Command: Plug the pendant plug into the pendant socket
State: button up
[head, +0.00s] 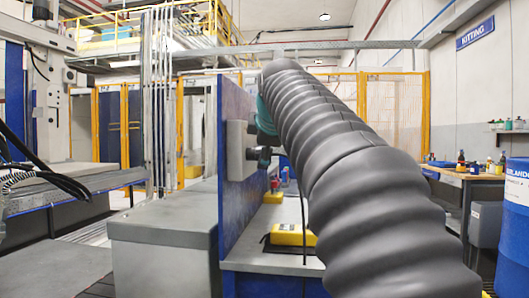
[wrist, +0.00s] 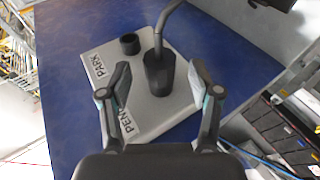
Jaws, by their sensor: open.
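In the wrist view the black pendant plug (wrist: 159,76) stands out from a grey plate (wrist: 180,112), with its grey cable (wrist: 161,24) curving up and right. The plug is over the spot beside the partly covered label "PEN…" (wrist: 122,122); its seat is hidden, so I cannot tell how deep it sits. An empty-looking black round socket (wrist: 130,43) is beside the "PARK" label (wrist: 97,66). My gripper (wrist: 160,74) is open, one finger on each side of the plug, with gaps showing. In the head view my arm hides most of the gripper; the grey socket box (head: 237,152) shows side-on.
The plate is fixed to an upright blue panel (head: 232,105). Right of it in the head view is a bench (head: 270,253) with a yellow device (head: 292,235). A grey cabinet (head: 165,235) stands left. A blue drum (head: 514,225) stands far right.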

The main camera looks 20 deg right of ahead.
jog(key=v, duration=1.1)
notch_tip(320, 180, down, 20)
jog(key=a+m+g+y, duration=0.1)
jog(key=a+m+g, duration=0.15)
jog(key=m, duration=0.75)
jog(key=s+a+f+m+g, duration=0.1)
jog(key=s+a+f, duration=0.1)
jog(key=s+f, duration=0.4)
jog(key=s+a+f+m+g+y, duration=0.1)
jog(key=s+a+f, duration=0.2)
jog(key=f, duration=0.9)
jog(key=s+a+f+m+g+y, duration=0.1)
jog(key=s+a+f, duration=0.2)
jog(key=s+f, duration=0.6)
jog(key=shift+s, duration=0.2)
